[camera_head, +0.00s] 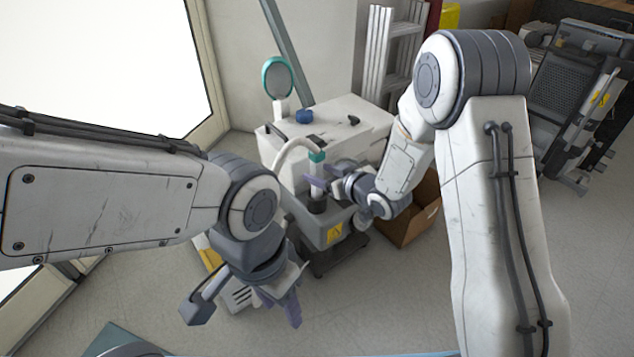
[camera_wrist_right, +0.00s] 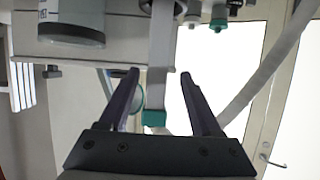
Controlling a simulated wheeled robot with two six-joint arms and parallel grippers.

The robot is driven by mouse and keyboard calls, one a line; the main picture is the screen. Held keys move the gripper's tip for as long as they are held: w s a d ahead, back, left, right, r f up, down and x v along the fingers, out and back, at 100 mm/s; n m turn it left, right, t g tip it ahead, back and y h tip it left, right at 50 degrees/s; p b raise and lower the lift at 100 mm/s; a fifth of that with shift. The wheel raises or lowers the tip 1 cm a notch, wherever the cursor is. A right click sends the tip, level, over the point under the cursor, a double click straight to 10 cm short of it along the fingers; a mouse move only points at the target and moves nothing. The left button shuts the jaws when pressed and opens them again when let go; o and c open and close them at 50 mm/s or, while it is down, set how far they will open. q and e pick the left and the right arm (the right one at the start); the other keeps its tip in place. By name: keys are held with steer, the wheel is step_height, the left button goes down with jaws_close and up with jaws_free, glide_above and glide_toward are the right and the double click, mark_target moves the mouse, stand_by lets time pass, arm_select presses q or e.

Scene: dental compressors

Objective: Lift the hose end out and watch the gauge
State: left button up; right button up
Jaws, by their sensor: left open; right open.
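A pale hose (camera_head: 292,147) arches over the front of a white compressor unit (camera_head: 350,125) and ends in a teal collar (camera_head: 317,156) above a dark upright port (camera_head: 317,204). The gauge (camera_head: 277,77), a round face with a teal rim, stands on the unit's back left. My right gripper (camera_head: 317,187) is open just below the collar. In the right wrist view, the hose and its teal collar (camera_wrist_right: 154,118) appear between the open fingers (camera_wrist_right: 160,76); contact cannot be told. My left gripper (camera_head: 270,308) is open and empty, low in front of the unit.
A blue knob (camera_head: 304,116) sits on the unit's top. A cardboard box (camera_head: 412,222) stands at its right, and a ladder (camera_head: 392,55) leans behind. A dark machine (camera_head: 575,95) is at the far right.

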mark_target(312, 170)
steer(key=b+x, duration=0.2)
steer(key=x, duration=0.2)
steer(key=shift+w+f, duration=0.2)
steer(key=shift+w, duration=0.1)
steer(key=shift+w+a+b, duration=0.25)
steer(key=shift+w+b, duration=0.05)
steer(key=shift+w, duration=0.05)
jaws_close()
